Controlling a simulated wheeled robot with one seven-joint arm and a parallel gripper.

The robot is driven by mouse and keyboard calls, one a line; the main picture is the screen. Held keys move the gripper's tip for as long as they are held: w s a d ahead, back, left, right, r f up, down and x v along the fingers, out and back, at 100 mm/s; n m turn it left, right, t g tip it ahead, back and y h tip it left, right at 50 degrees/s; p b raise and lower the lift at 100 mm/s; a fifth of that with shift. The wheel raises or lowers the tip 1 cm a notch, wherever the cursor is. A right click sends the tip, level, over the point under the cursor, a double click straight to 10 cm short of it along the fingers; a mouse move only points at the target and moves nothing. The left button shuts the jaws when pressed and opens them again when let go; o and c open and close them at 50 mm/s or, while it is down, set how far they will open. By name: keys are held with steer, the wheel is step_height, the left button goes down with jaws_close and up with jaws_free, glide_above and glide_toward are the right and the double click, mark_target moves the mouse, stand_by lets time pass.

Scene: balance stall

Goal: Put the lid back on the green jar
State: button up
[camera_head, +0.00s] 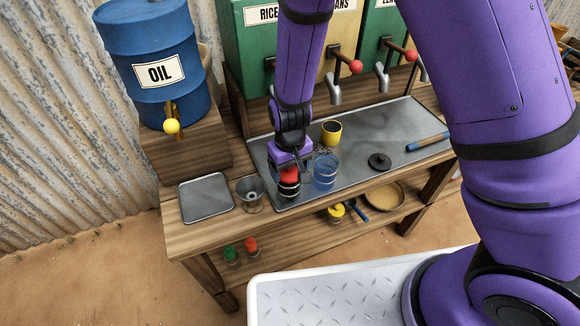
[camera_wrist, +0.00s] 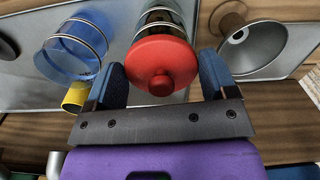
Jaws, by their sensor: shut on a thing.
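My gripper (camera_wrist: 162,80) is shut on a red lid (camera_wrist: 162,62) with a round knob, one blue finger pad on each side. The lid is over a banded glass jar (camera_wrist: 165,17) whose body looks dark, perhaps greenish; I cannot tell whether the lid is seated or just above the rim. In the head view the red lid (camera_head: 290,175) and the jar (camera_head: 289,191) show at the metal tray's front left, partly covered by my gripper. An open blue jar (camera_head: 325,172) stands just right of it. A loose black lid (camera_head: 379,161) lies further right on the tray.
A yellow cup (camera_head: 331,132) stands behind the blue jar. A metal funnel (camera_head: 250,194) is left of the held lid, beside a square plate (camera_head: 206,197). A blue-handled tool (camera_head: 427,142) lies at right. Small green-topped (camera_head: 231,252) and red-topped (camera_head: 251,245) containers are on the lower shelf.

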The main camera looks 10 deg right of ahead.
steer(key=o, duration=0.8)
steer(key=shift+r, duration=3.5)
jaws_close()
steer(key=shift+f, duration=2.45)
